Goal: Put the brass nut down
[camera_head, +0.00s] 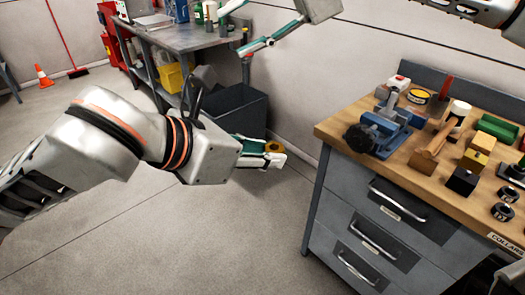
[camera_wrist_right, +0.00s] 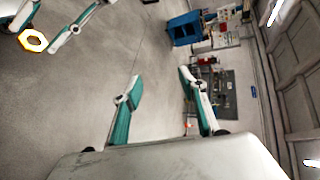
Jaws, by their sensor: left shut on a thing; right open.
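The brass nut (camera_head: 274,146) is a small golden hexagonal ring at the tips of my left gripper (camera_head: 268,152). The left gripper is shut on it and holds it in the air, left of the wooden-topped workbench (camera_head: 335,128) and apart from it. In the right wrist view the nut (camera_wrist_right: 34,41) shows at the upper left by the left gripper's fingers. My right gripper (camera_head: 232,31) is at the top of the head view, open and empty, its two green-and-grey fingers apart. They also show spread in the right wrist view (camera_wrist_right: 160,80).
The workbench carries a blue vice (camera_head: 386,130), a mallet (camera_head: 441,134), several blocks, a green object (camera_head: 497,129) and black rings (camera_head: 502,211). A dark open bin (camera_head: 232,108) stands behind the left gripper. A grey table (camera_head: 195,38) is at the back. Floor lies clear below.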

